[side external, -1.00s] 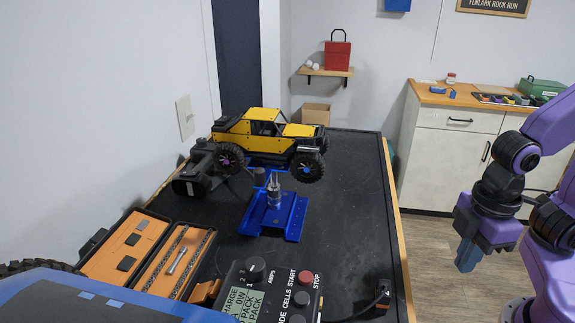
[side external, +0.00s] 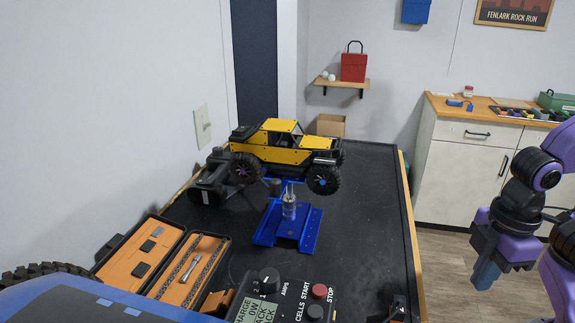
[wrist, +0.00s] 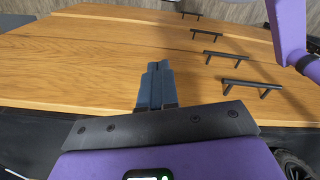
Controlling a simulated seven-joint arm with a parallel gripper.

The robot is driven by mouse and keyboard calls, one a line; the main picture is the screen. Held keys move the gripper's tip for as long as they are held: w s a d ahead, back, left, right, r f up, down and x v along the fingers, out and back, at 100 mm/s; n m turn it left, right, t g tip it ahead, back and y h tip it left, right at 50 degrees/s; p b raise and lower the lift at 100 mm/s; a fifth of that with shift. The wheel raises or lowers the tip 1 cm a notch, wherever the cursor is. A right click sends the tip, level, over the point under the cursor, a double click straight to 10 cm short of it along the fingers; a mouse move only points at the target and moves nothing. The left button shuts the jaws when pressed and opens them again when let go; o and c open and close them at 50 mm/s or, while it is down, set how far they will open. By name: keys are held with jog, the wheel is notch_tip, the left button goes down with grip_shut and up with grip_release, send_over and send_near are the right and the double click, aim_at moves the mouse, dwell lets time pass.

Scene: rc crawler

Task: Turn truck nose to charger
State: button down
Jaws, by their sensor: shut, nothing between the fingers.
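The truck (side external: 278,148) is a yellow and black crawler with big black tyres. It is raised behind a blue stand (side external: 309,232) on the black bench, and its nose points right in the side view. The charger (side external: 278,300), with a display, knobs and red STOP button, is at the bottom of the side view, cut off by the frame. My gripper (side external: 485,275) hangs at the right, beyond the bench edge, well apart from the truck. Its fingers are together and empty; they also show in the wrist view (wrist: 156,85) before a wooden surface.
An open orange tool case (side external: 164,262) lies left of the stand. A dark device (side external: 210,185) sits by the truck's rear, near the wall. The bench top (side external: 375,215) is clear right of the stand. Black handles (wrist: 245,86) line the wooden surface.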

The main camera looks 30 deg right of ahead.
jog(key=c, duration=1.8)
grip_release()
jog(key=o, duration=0.5)
jog(key=shift+w+a, duration=0.1)
jog(key=shift+o, duration=1.2)
jog(key=w+a+r+m+t, duration=0.1)
jog(key=w+a+r, duration=0.5)
jog(key=a, duration=0.1)
jog(key=shift+w+a+r+m, duration=0.3)
jog(key=shift+w+a+m, duration=0.05)
jog(key=shift+m, duration=0.05)
jog(key=m+t, duration=0.2)
jog(key=m, duration=0.4)
send_near(276, 181)
jog(key=s+d, duration=0.3)
jog(key=s, duration=0.1)
jog(key=a+r+m+t, duration=0.1)
jog(key=a+r+m, duration=0.2)
jog(key=r+m, duration=0.3)
jog(key=shift+n, duration=0.6)
jog(key=x, duration=1.6)
jog(key=shift+w+d+r, duration=0.1)
jog(key=shift+w, duration=0.2)
grip_shut()
